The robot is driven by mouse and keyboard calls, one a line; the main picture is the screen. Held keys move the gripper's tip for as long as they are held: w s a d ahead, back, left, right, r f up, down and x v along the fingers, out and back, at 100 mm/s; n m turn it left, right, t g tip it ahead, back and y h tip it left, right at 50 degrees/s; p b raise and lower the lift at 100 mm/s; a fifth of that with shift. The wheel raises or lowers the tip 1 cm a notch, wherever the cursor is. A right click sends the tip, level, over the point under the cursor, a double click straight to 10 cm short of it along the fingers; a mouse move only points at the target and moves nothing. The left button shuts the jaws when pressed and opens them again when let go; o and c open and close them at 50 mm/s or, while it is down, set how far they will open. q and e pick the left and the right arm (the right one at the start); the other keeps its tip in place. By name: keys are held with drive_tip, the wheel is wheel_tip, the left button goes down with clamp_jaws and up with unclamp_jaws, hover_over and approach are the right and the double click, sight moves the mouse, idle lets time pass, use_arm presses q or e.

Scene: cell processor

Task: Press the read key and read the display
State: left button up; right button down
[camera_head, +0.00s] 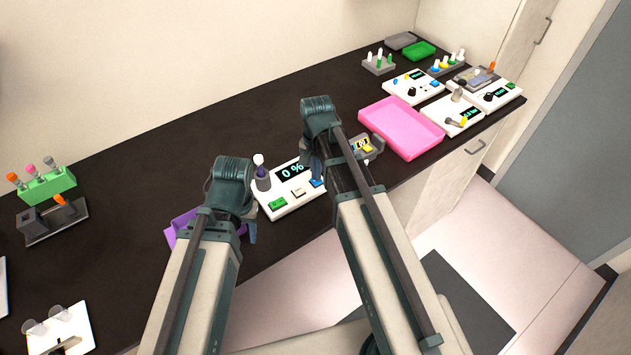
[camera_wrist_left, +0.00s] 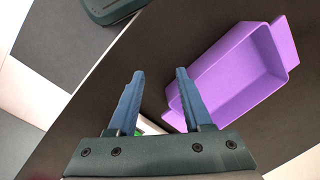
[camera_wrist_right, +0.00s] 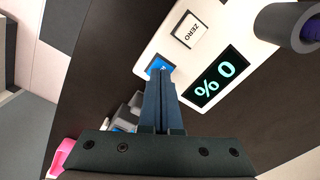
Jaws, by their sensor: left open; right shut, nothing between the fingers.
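The white device (camera_head: 272,211) stands on the dark bench with a lit display (camera_head: 293,170) that reads "0 %". The display also shows upside down in the right wrist view (camera_wrist_right: 215,83). Along its front are a green key (camera_head: 278,203), a white ZERO key (camera_wrist_right: 189,30) and a blue key (camera_wrist_right: 159,66). My right gripper (camera_wrist_right: 161,74) is shut and empty, its tips at the blue key and partly covering it and its label. I cannot tell whether they touch it. My left gripper (camera_wrist_left: 158,72) is open and empty beside the purple tray (camera_wrist_left: 240,75).
A grey cylinder holding a capped tube (camera_head: 262,176) stands at the device's left end. A pink tray (camera_head: 400,128) and several other white instruments lie to the right. A green rack (camera_head: 46,187) stands far left. The bench behind the device is clear.

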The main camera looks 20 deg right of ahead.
use_arm(q)
drive_tip(key=shift+f, duration=0.35)
use_arm(e)
drive_tip(key=shift+f, duration=0.3)
use_arm(q)
drive_tip(key=shift+r, duration=0.1)
use_arm(e)
drive_tip(key=shift+r, duration=0.1)
use_arm(q)
drive_tip(key=shift+r+p, duration=0.85)
use_arm(e)
drive_tip(key=shift+r, duration=0.85)
use_arm(q)
drive_tip(key=shift+r, duration=0.1)
use_arm(e)
wheel_tip(320, 180, up, 5)
drive_tip(key=p, duration=0.5)
use_arm(q)
wheel_tip(320, 180, up, 5)
drive_tip(key=shift+f, duration=0.1)
